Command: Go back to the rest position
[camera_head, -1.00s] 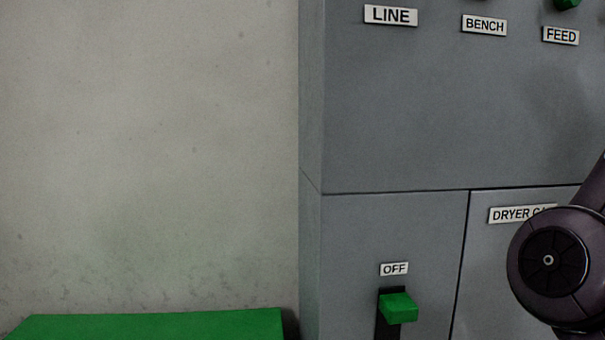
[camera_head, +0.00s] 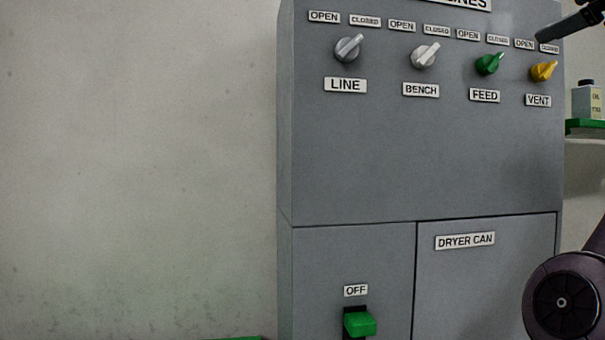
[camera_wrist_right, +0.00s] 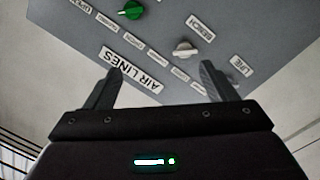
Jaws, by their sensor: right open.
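My right gripper (camera_wrist_right: 160,88) is open and empty in the right wrist view, with its two dark fingers apart in front of the grey panel. In the head view, part of my right arm shows at the right edge, and a dark piece of it reaches in at the top right near the yellow knob. My left gripper is not in view. The grey cabinet (camera_head: 400,160) carries a LINE knob (camera_head: 348,48), a BENCH knob (camera_head: 425,55), a green FEED knob (camera_head: 488,64) and a yellow VENT knob (camera_head: 543,71).
A green lever (camera_head: 359,323) sits under an OFF label (camera_head: 355,290) low on the cabinet. A bottle (camera_head: 587,100) stands on a green-edged shelf at the right. Bare wall (camera_head: 140,150) fills the left.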

